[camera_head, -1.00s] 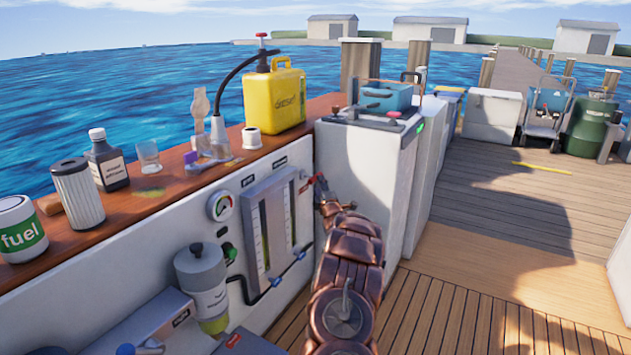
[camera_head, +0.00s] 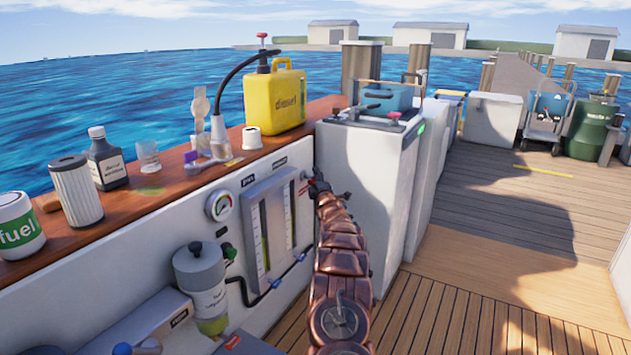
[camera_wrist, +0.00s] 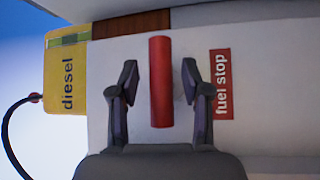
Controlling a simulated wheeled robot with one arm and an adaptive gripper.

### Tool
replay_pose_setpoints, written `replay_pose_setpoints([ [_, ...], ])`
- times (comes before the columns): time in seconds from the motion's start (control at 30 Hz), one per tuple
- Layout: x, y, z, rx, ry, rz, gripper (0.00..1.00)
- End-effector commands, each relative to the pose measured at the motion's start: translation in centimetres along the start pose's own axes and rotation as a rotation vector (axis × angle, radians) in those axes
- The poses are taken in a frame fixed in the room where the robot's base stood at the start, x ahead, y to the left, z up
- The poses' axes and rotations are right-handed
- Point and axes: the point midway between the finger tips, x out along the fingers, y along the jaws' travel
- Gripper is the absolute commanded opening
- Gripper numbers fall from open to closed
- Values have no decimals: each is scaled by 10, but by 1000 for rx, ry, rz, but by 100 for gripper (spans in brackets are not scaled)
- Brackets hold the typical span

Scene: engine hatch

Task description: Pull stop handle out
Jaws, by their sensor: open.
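The stop handle is a red bar (camera_wrist: 161,82) in the wrist view. It lies between the two fingers of my gripper (camera_wrist: 158,85), with a gap on each side. My gripper is open around the handle and I see no contact. A red label reading "fuel stop" (camera_wrist: 220,84) is on the white panel to the right in that view. In the head view my gripper (camera_head: 317,186) is at the right end of the white engine panel (camera_head: 200,256); the handle is mostly hidden there.
A yellow diesel can (camera_head: 274,98) stands on the wooden ledge (camera_head: 135,205) above the panel, with a white filter (camera_head: 76,192) and several bottles. A white cabinet (camera_head: 365,200) stands just right of my gripper.

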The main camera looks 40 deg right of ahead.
Motion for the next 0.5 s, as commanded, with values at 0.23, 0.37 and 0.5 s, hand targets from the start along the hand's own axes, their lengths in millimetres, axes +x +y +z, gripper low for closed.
replay_pose_setpoints([
  [0.23, 1, 0, 0, 0, 0, -1, 48],
  [0.37, 1, -1, 0, 0, -1, -1, 41],
  [0.5, 1, -1, 0, 0, -1, -2, 27],
])
